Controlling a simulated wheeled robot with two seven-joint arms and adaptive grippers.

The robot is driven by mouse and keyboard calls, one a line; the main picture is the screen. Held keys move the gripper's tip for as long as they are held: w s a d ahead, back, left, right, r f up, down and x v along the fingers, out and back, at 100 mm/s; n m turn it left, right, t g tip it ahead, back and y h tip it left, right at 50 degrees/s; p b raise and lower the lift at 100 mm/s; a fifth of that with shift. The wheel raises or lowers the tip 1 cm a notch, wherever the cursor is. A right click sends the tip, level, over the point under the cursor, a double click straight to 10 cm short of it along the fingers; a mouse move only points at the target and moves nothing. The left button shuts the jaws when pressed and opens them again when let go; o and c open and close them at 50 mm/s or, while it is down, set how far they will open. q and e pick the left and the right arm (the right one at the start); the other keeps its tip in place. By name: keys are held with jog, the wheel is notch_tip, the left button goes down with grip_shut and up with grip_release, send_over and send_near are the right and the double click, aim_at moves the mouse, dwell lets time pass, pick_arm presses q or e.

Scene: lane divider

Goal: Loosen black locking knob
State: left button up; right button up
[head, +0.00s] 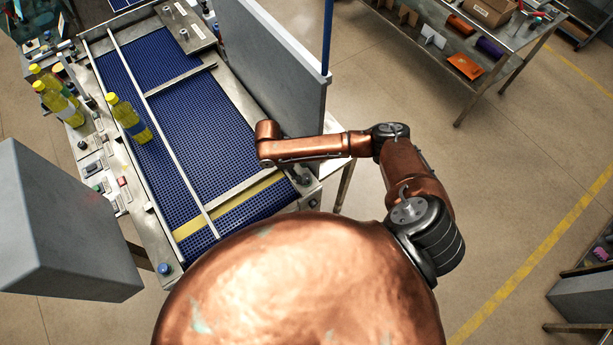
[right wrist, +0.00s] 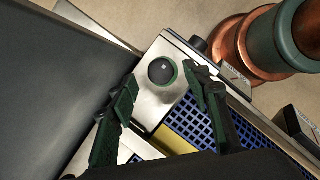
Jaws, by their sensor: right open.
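A round black knob (right wrist: 162,70) sits on a bare metal plate at the corner of the conveyor in the right wrist view. My right gripper (right wrist: 161,74) is open, with one dark green-black finger on each side of the knob as seen from the wrist. No contact shows, and I cannot tell the height left between fingertips and knob. In the head view my copper right arm reaches over the conveyor's right edge, and its fingers are not clearly visible there. A dark knob (head: 305,180) shows at the conveyor's near right corner. My left gripper is not in view.
The blue mesh belt (head: 190,120) carries a long thin rail (head: 160,125) and a yellow bottle (head: 127,117). More bottles (head: 55,98) stand left. A tall grey panel (head: 275,75) borders the conveyor's right side, close beside the knob. A shelf table (head: 470,30) stands at back right.

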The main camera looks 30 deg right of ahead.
aim_at(306, 177)
jog(key=shift+p+x, duration=0.4)
jog(key=shift+x, duration=2.05)
jog(key=c, duration=1.2)
jog(key=shift+o, duration=0.2)
jog(key=shift+n, duration=0.4)
